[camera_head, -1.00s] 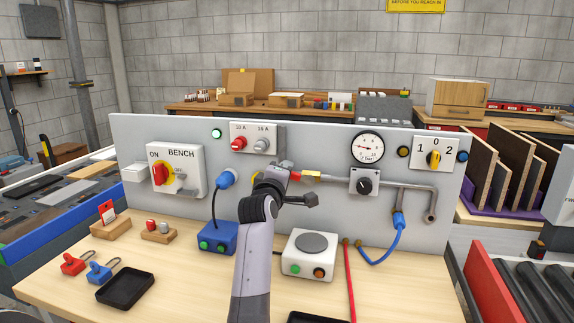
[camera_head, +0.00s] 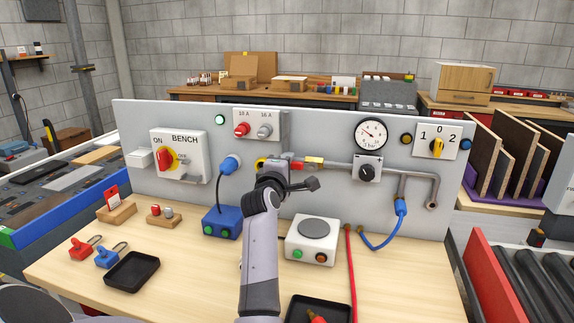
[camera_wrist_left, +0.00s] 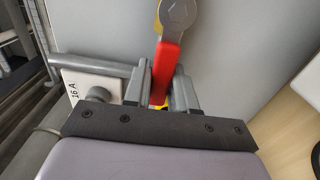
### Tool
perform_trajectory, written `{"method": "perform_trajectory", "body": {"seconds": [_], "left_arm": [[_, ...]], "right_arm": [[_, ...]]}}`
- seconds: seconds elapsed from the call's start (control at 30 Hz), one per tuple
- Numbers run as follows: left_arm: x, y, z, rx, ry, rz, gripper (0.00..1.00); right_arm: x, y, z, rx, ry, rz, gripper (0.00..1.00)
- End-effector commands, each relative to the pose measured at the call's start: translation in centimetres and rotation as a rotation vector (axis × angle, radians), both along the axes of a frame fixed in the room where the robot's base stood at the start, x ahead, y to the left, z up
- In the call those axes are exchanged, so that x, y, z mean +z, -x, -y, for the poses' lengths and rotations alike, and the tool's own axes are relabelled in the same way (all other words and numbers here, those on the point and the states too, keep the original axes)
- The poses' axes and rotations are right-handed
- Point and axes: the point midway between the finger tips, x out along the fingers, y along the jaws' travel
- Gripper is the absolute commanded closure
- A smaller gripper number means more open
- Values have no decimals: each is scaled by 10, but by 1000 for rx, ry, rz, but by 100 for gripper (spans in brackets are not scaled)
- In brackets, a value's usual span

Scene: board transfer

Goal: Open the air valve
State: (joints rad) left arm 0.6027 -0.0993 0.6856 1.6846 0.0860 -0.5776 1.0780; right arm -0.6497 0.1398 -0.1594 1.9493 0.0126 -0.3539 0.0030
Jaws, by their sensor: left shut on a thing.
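The air valve's red lever (camera_wrist_left: 165,72) hangs from a grey nut (camera_wrist_left: 178,14) in the left wrist view, with a bit of yellow behind it. My left gripper (camera_wrist_left: 160,97) is shut on the lever's lower end, a finger on each side. In the head view the gripper (camera_head: 283,164) is at the panel, at the left part of the grey pipe (camera_head: 343,166). My right gripper is out of view.
The upright grey panel (camera_head: 300,122) holds the BENCH switch (camera_head: 178,156), a black knob (camera_head: 367,171) and the 1-0-2 selector (camera_head: 437,147). A blue box (camera_head: 222,223) and a white box (camera_head: 313,240) flank my forearm on the table. A red hose (camera_head: 350,270) runs forward.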

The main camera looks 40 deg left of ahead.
Motion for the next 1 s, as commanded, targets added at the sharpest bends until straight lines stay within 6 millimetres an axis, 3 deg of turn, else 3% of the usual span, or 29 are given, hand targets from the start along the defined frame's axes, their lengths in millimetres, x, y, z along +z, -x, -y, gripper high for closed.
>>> {"method": "perform_trajectory", "body": {"seconds": [0.03,0.07,0.1,0.47,1.0], "left_arm": [[-1,0,-1,1,4,1,65],[-1,0,-1,1,4,1,55],[-1,0,-1,1,3,1,53],[-1,3,2,0,1,0,53],[-1,55,30,0,3,-1,53]], "right_arm": [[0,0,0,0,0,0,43],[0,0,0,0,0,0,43],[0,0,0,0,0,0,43],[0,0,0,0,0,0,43],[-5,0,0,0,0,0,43]]}}
